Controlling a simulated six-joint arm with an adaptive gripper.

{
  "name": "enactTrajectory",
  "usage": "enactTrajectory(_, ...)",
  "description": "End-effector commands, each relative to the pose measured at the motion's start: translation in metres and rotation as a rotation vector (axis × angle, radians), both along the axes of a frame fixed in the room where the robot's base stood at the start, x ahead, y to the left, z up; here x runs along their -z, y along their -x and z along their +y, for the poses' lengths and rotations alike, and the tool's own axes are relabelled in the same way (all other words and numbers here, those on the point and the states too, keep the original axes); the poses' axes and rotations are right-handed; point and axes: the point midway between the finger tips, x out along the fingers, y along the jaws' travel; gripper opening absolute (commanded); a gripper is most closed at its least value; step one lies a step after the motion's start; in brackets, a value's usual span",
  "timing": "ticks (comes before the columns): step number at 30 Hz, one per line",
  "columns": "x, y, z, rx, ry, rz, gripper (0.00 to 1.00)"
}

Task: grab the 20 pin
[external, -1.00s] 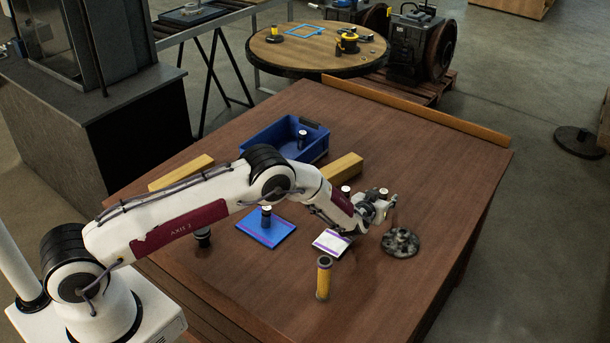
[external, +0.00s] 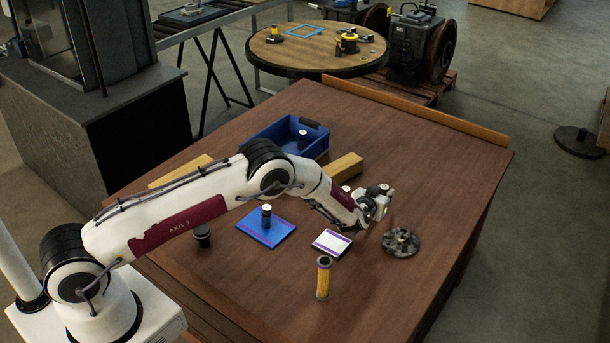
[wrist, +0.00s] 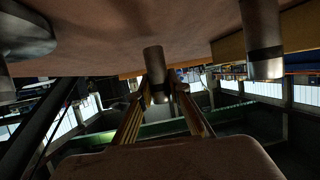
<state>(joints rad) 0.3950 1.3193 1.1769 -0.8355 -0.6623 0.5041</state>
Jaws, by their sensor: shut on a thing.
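In the external view the gripper mostly hides this pin. A second, similar pin (wrist: 264,50) stands apart to the right in the wrist view.
The mottled disc (external: 401,242) lies close to my gripper.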

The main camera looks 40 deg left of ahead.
Motion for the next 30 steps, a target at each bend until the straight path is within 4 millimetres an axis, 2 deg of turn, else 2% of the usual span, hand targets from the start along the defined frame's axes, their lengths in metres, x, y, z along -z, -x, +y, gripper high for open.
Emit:
enactTrajectory(12,-0.054,0.0,0.0,-0.001,0.002,-0.002,0.0)
enactTrajectory(18,-0.074,0.0,0.0,0.0,0.001,-0.002,0.0)
enactTrajectory(24,-0.083,0.0,0.0,-0.001,0.002,0.0,0.0)
enactTrajectory(30,-0.084,0.0,0.0,0.0,0.001,0.0,0.0)
